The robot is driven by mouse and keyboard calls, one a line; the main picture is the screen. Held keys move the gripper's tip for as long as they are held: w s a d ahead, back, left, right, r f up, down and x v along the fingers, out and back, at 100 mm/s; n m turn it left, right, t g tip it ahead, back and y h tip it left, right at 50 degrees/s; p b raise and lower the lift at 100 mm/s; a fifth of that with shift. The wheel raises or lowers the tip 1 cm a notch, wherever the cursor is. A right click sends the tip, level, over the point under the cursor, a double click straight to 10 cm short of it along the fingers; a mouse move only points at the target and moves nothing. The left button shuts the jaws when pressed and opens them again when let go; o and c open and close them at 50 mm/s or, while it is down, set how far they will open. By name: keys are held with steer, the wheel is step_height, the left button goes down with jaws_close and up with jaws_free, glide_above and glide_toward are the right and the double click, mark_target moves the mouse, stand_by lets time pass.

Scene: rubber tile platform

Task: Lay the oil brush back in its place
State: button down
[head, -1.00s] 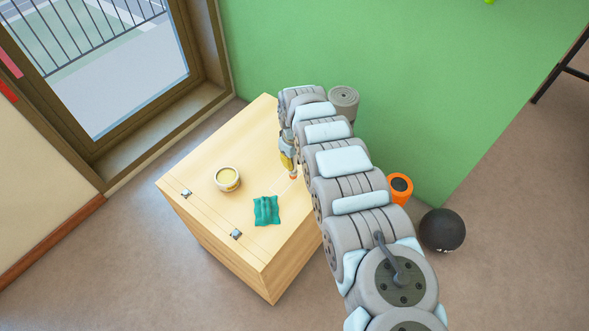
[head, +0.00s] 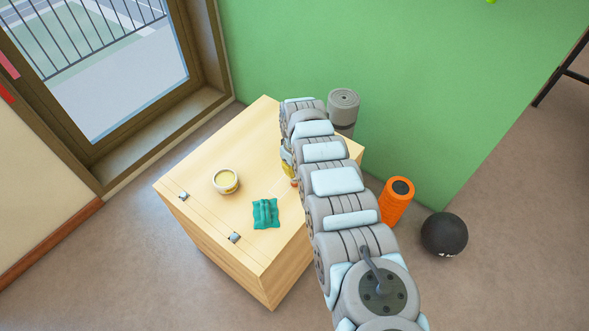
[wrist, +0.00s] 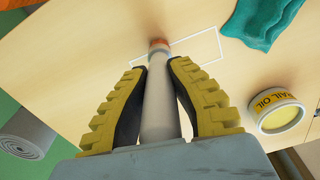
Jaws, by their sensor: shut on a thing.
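The oil brush (wrist: 158,108) shows in the wrist view as a pale grey handle with an orange end. My gripper (wrist: 158,68), with yellow and black fingers, is shut on it, one finger on each side. A white rectangle outline (wrist: 208,62) is marked on the wooden box top, beside and partly behind the orange end. I cannot tell whether the brush touches the wood. In the head view my arm hides most of the gripper and brush; a yellow part of the gripper (head: 286,157) and the brush's orange end (head: 294,182) show at its left edge.
The wooden box (head: 205,165) carries an open tin of rail oil (head: 226,181) and a teal cloth (head: 265,213). A grey roll (head: 343,105), an orange roller (head: 396,200) and a black ball (head: 444,234) stand right of it. A green wall (head: 430,90) rises behind.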

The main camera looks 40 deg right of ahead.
steer(key=c, duration=1.1)
jaws_free()
step_height(320, 180, up, 12)
steer(key=p, duration=0.4)
steer(key=shift+s+r+p, duration=0.1)
steer(key=shift+s+p, duration=0.05)
steer(key=shift+p, duration=0.2)
